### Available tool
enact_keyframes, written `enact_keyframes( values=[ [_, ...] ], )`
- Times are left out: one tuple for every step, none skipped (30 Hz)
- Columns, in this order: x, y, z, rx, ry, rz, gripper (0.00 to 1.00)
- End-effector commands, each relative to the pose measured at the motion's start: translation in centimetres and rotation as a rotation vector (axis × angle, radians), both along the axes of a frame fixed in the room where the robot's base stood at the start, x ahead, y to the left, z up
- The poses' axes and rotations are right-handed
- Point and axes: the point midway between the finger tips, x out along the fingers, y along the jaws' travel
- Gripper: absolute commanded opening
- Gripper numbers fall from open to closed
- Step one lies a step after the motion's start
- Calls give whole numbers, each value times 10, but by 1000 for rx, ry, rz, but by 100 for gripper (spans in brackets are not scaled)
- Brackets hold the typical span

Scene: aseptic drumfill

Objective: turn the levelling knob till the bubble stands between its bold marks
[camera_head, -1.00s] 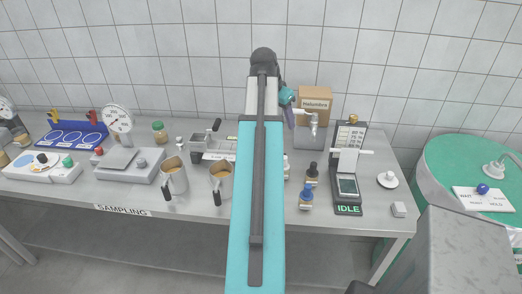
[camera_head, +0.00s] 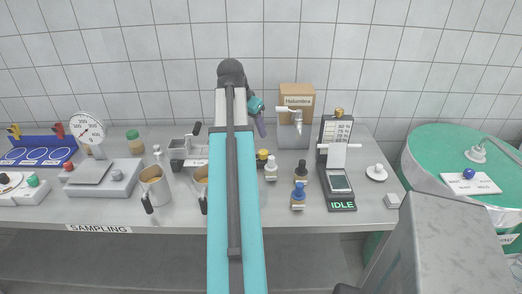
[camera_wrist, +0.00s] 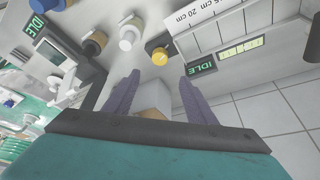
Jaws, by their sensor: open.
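A grey trough instrument with a side handle (camera_head: 188,152) stands mid-bench in the head view, partly behind my arm. In the wrist view its cm scale (camera_wrist: 205,22) shows, with an IDLE display (camera_wrist: 203,68) at the near end. A pale yellow-green vial with dark marks (camera_wrist: 240,48) lies along it, apparently the bubble level; I cannot make out the bubble. A round yellow knob (camera_wrist: 157,52), apparently the levelling knob, sits beside the trough; it also shows in the head view (camera_head: 262,155). My gripper (camera_wrist: 159,77) is open and empty, its fingertips pointing toward the knob, apparently short of it.
Metal cups (camera_head: 155,187) stand left of my arm. An upright IDLE stand (camera_head: 336,165) is further right.

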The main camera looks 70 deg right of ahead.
Motion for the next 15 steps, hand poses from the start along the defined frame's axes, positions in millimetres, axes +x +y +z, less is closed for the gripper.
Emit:
enact_keyframes(
  values=[
    [0, 0, -1, 0, 0, 0, 51],
    [0, 0, -1, 0, 0, 0, 51],
    [0, -1, -2, 0, 0, 0, 51],
    [0, -1, -4, 0, 0, 0, 51],
    [0, -2, -5, 0, 0, 0, 51],
    [-1, -3, -7, 1, 1, 0, 51],
    [-1, -3, -9, 1, 1, 0, 51],
    [-1, -4, -11, 2, 1, 1, 51],
    [-2, -5, -14, 3, 2, 0, 51],
    [-2, -6, -16, 1, 1, 0, 51],
    [-2, -7, -18, 1, 1, 0, 51],
    [-3, -8, -22, 1, 1, 0, 51],
    [-3, -9, -25, 2, 1, 1, 51],
    [-4, -10, -28, 3, 2, 0, 51],
    [-4, -12, -32, 2, 1, 1, 51]
  ],
)
